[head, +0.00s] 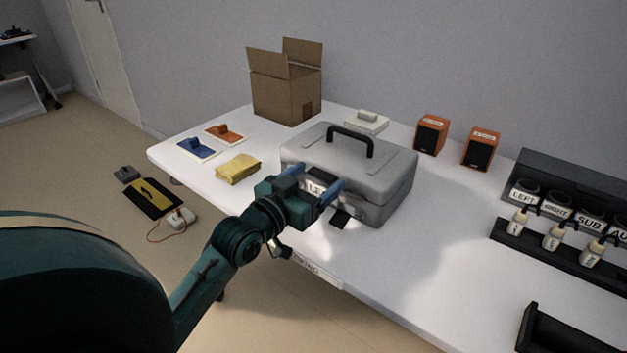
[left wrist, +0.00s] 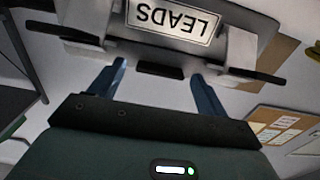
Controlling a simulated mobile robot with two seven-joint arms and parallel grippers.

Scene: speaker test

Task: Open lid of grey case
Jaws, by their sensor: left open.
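The grey case (head: 395,170) stands on the white table with its lid (head: 310,145) down and a black handle (head: 350,141) on top. Its front shows close in the left wrist view, upside down, with a "LEADS" label (left wrist: 172,20). A dark tab (left wrist: 160,70) shows below the label there, between the finger tips in the picture. My left gripper (head: 318,184) is open at the front of the case; its blue fingers also show in the left wrist view (left wrist: 159,72). I cannot tell whether they touch the case. My gripper hides part of the case front. My right gripper is not in view.
An open cardboard box (head: 285,98) stands behind the case. A yellow cloth (head: 238,169) lies left of it. Two orange speakers (head: 431,134) stand behind right. White table surface (head: 450,230) is clear right of the case.

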